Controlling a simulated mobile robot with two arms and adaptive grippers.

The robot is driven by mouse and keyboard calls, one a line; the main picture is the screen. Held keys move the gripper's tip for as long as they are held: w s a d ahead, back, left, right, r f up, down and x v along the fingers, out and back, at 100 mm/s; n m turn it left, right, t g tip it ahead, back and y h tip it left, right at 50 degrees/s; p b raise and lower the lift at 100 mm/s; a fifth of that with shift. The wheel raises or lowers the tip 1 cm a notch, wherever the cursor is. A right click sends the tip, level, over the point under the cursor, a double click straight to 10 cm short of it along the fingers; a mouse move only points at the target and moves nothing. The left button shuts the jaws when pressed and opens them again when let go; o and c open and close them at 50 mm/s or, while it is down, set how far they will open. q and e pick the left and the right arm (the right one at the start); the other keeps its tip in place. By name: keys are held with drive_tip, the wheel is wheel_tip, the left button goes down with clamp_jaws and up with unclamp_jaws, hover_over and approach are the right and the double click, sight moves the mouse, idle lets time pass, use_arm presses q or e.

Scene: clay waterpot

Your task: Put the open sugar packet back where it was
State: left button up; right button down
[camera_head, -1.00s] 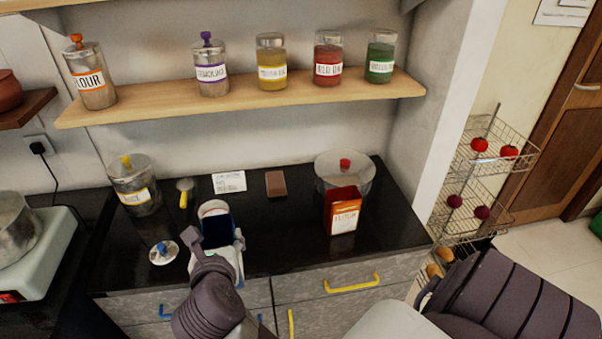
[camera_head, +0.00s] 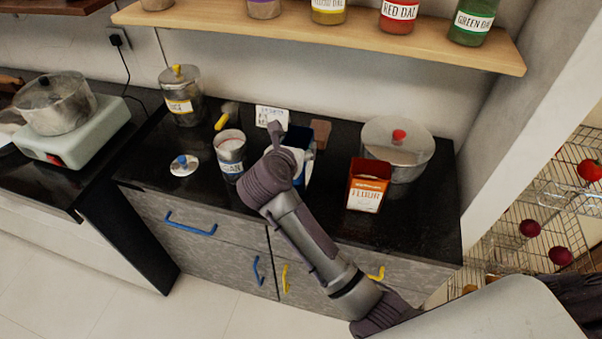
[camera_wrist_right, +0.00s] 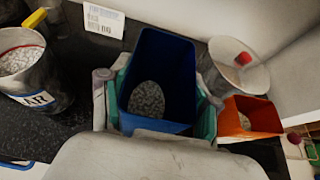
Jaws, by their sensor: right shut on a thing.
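The open sugar packet is a blue, open-topped box (camera_wrist_right: 168,62), upright, with some pale grains at its bottom. It is partly hidden behind my wrist in the head view (camera_head: 297,138). My right gripper (camera_wrist_right: 155,105) is shut on it, with a finger on each side. It is over the counter, between the sugar canister and the red flour packet; I cannot tell whether it touches the counter. The open canister (camera_head: 231,152), its label ending in "AR", is full of white grains and also shows in the wrist view (camera_wrist_right: 22,68). My left gripper is out of view.
A blue-knobbed lid (camera_head: 184,166) lies left of the canister. An orange-red flour packet (camera_head: 367,187) and a steel pot (camera_head: 405,150) stand to the right. A jar shelf (camera_head: 330,25) hangs above.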

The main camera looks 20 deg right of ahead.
wheel_tip(320, 180, down, 2)
drive_tip(key=shift+w+d+f+b, duration=0.1)
drive_tip(key=shift+d+f+b, duration=0.05)
drive_tip(key=shift+b, duration=0.3)
wheel_tip(320, 180, down, 2)
drive_tip(key=shift+f+b, duration=0.2)
drive_tip(key=shift+b, duration=0.85)
drive_tip(key=shift+f, duration=0.3)
drive_tip(key=shift+r, duration=0.1)
drive_tip(key=c, duration=0.6)
unclamp_jaws()
drive_tip(key=o, duration=0.4)
drive_tip(key=shift+f, duration=0.2)
drive_tip(key=shift+c, duration=0.2)
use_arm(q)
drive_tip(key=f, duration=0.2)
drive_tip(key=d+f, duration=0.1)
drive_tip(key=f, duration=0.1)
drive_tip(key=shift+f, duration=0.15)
use_arm(e)
drive_tip(key=shift+r, duration=0.1)
